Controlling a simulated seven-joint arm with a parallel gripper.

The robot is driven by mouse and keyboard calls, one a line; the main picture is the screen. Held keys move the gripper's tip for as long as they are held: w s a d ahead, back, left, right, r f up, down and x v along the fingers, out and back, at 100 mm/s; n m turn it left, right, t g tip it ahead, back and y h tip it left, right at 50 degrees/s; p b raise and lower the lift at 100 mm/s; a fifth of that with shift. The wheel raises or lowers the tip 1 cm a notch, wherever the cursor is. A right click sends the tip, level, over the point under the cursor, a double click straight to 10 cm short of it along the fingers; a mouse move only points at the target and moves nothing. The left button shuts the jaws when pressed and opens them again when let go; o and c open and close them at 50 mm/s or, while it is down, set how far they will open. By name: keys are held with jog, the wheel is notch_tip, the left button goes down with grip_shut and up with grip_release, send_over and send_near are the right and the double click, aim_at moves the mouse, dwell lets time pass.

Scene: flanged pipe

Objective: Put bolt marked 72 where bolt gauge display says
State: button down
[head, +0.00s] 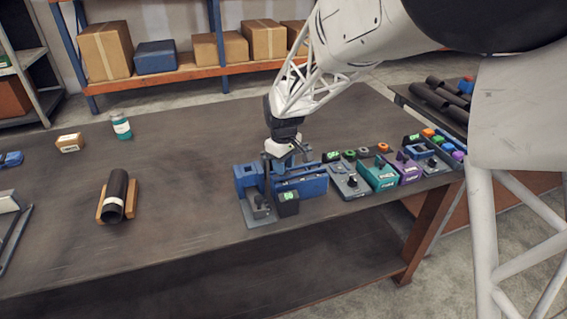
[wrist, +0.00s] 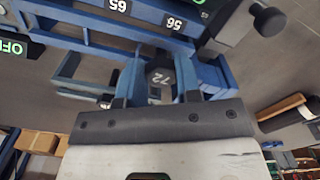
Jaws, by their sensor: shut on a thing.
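My gripper (head: 284,152) is over the blue bolt rack (head: 312,187) in the head view. In the wrist view my gripper (wrist: 160,84) is shut on a dark bolt marked 72 (wrist: 160,74), with its label facing the camera. The rack (wrist: 90,22) shows labels 65 and 56 near the top of that view. The bolt gauge (head: 257,206) stands at the rack's left front. Its dark display (head: 289,197) shows green characters too small to read surely. My gripper hides part of the rack, and I cannot tell whether the bolt is clear of it.
Several grey, teal and purple control boxes (head: 380,175) stand right of the rack. A display reading OFF (wrist: 14,46) is at the wrist view's left. A dark pipe (head: 117,193) lies on a wooden cradle at left. The table between is clear.

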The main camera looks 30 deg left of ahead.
jog(key=shift+f, duration=0.55)
dwell(0.4)
jog(key=shift+c, duration=1.7)
grip_release()
jog(key=shift+r, duration=0.1)
jog(key=shift+r, duration=3.4)
